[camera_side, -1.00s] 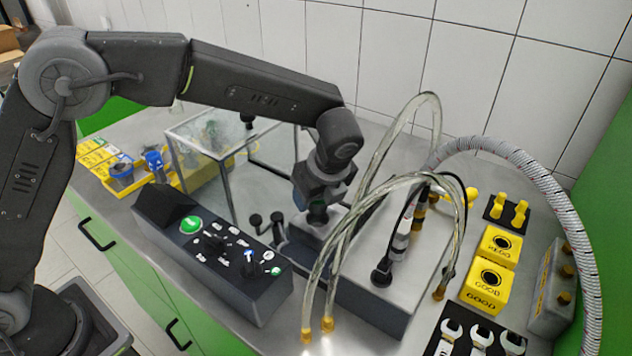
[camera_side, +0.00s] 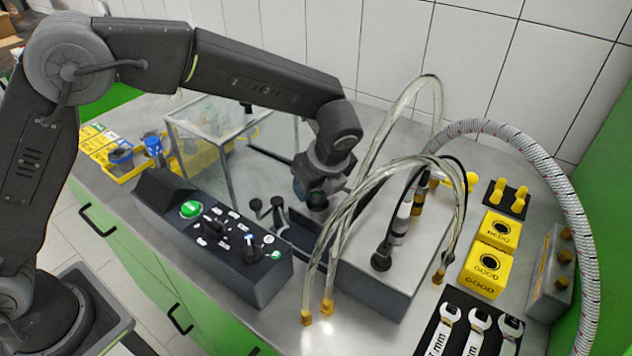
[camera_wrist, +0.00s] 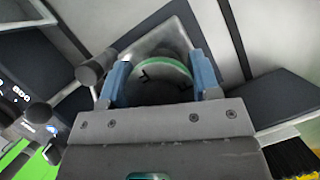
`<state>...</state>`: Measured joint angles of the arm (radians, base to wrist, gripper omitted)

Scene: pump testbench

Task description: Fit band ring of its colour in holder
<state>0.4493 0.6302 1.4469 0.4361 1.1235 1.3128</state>
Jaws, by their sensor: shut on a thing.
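My gripper (camera_wrist: 160,78) has two blue fingers, shut on a round dark part with a green band ring (camera_wrist: 165,64) along its far rim. A light square plate-like surface (camera_wrist: 160,37) shows behind the held part in the wrist view. I cannot tell whether the part touches anything below. I cannot make out the holder for certain.
Black knobs (camera_side: 265,206) stand close to the left of my gripper. The control panel (camera_side: 215,245) lies in front, the glass box (camera_side: 205,155) behind left. Clear hoses (camera_side: 345,230) arch close on the right. Yellow boxes (camera_side: 487,270) stand further right.

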